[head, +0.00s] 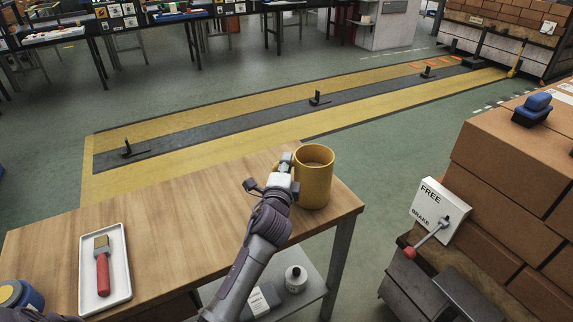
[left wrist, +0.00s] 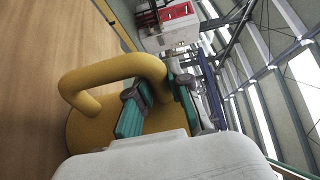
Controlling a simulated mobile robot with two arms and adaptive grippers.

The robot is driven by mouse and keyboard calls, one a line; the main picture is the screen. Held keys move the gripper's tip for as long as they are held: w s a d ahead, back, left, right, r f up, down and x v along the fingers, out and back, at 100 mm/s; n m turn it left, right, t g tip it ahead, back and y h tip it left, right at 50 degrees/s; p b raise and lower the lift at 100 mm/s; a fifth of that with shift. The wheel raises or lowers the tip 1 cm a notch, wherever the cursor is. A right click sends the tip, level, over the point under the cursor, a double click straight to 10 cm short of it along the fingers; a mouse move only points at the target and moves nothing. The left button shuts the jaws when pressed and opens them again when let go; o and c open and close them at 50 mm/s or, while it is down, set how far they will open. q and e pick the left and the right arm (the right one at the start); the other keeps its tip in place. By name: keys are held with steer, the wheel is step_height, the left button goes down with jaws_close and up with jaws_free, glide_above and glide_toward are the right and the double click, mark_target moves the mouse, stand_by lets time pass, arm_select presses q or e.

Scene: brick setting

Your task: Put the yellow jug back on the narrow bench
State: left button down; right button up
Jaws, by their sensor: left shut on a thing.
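The yellow jug (head: 316,180) is upright at the right end of the wooden narrow bench (head: 190,215), in the head view. I cannot tell whether its base touches the bench top. My left gripper (head: 288,164) is at the jug's left side, shut on its handle. In the left wrist view the yellow handle (left wrist: 115,70) loops out, with the gripper's teal finger pads (left wrist: 142,112) closed at it; the jug's body is mostly hidden behind the gripper's housing. My right gripper is not in view.
A white tray (head: 121,263) with a red-handled brush (head: 102,268) lies on the bench's left part. A brick stack (head: 515,150) with a brake lever box (head: 438,210) stands at right. The bench's middle is clear.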

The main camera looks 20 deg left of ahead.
arm_select(q)
steer(key=shift+f, duration=0.1)
steer(key=c, duration=1.5)
jaws_free()
steer(key=shift+f, duration=0.1)
steer(key=shift+c, duration=0.2)
steer(key=o, duration=0.5)
steer(key=shift+c, duration=0.2)
steer(key=shift+r, duration=0.35)
steer(key=v, duration=1.2)
steer(key=shift+b, duration=0.35)
steer(key=shift+f, duration=0.2)
